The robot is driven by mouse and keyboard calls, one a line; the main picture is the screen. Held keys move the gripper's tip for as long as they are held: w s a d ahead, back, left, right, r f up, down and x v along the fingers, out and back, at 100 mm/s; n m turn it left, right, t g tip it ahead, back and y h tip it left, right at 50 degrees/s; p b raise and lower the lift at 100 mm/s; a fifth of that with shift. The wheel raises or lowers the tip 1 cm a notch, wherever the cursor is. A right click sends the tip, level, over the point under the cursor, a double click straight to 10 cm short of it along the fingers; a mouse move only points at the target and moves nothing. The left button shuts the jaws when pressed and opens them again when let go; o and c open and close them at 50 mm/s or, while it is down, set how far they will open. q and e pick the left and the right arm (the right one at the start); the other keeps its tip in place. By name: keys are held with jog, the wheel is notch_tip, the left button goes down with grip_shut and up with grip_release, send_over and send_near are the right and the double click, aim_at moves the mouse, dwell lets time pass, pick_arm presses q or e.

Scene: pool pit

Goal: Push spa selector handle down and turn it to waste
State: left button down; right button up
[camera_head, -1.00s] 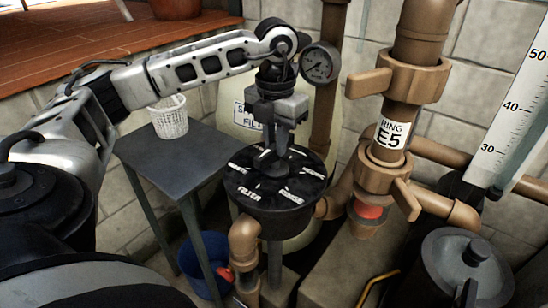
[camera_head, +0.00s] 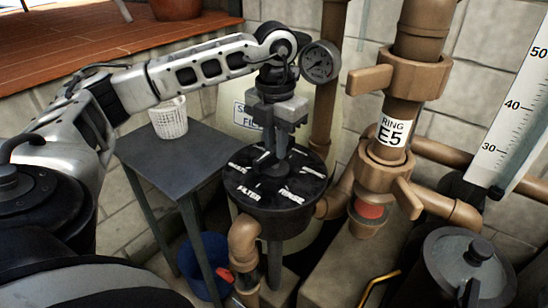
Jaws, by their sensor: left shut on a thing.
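The spa selector valve is a round black head (camera_head: 280,203) with white position words on its top, FILTER among them at the front left. Its grey-black handle (camera_head: 272,160) rises from the middle of the top. My left gripper (camera_head: 277,128) comes down from above and is shut on the upper part of the handle. The fingers hide part of the handle. I cannot read the waste mark clearly. My right gripper is not in view.
A brown pipe with valves and a RING E5 label (camera_head: 391,132) stands close on the right. A pressure gauge (camera_head: 320,62) is just behind my left wrist. A grey table (camera_head: 180,163) with a white basket (camera_head: 169,118) is at left. A blue bucket (camera_head: 203,272) is below.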

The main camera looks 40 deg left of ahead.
pick_arm(q)
jog(key=m, duration=0.6)
jog(key=shift+f+m, duration=0.1)
jog(key=shift+m, duration=0.3)
jog(key=m, duration=0.4)
jog(key=shift+m, duration=0.4)
jog(key=c, duration=1.2)
grip_release()
jog(key=shift+c, duration=0.2)
notch_tip(320, 180, up, 7)
jog(key=p, duration=0.5)
jog(key=shift+r, duration=0.2)
jog(key=shift+f, duration=0.1)
